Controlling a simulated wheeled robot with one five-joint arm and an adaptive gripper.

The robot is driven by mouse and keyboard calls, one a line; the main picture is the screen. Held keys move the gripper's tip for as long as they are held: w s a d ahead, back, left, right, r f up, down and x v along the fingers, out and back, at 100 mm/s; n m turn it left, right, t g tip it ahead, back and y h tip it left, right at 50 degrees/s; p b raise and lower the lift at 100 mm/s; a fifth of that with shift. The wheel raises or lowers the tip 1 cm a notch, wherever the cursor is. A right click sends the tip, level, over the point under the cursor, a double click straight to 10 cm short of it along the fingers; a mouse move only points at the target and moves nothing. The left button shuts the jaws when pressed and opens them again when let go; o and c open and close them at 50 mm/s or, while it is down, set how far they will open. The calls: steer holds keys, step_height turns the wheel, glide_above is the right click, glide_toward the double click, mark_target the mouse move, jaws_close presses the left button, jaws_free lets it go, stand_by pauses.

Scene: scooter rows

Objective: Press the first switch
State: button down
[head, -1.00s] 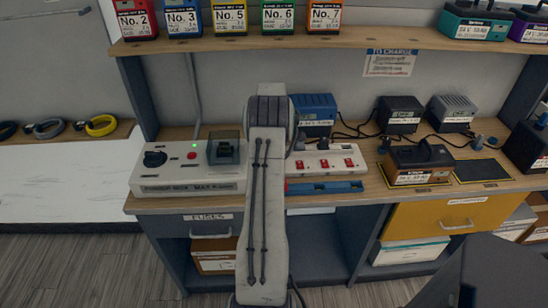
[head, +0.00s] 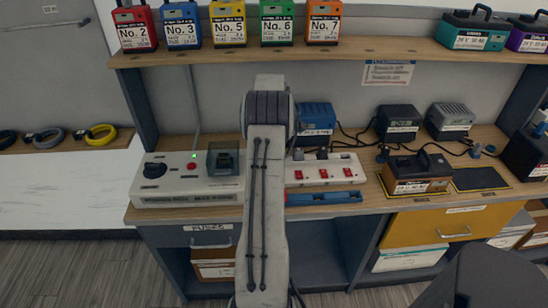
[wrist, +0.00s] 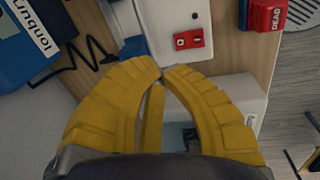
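A white power strip (head: 335,170) with red switches lies on the bench, just right of my arm in the head view. Three red switches show there: a left one (head: 298,174), a middle one (head: 323,173) and a right one (head: 348,172). My arm may cover more of the strip's left end. In the wrist view one red switch (wrist: 188,40) shows on a white surface, beyond my fingertips. My gripper (wrist: 163,71) has yellow fingers with their tips together, nothing seen between them. The fingertips appear apart from the switch. My arm hides the gripper in the head view.
A white power box (head: 185,185) with a black knob and a dark cover stands left of my arm. A blue bar (head: 325,198) lies in front of the strip. Chargers (head: 397,123) with cables stand behind and right. A shelf (head: 400,45) of battery packs hangs above.

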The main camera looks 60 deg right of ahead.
step_height(320, 180, up, 8)
steer(key=shift+w+d+f+p, duration=0.15)
steer(key=shift+w+d+p, duration=0.05)
steer(key=shift+d+p, duration=0.1)
stand_by(0.8)
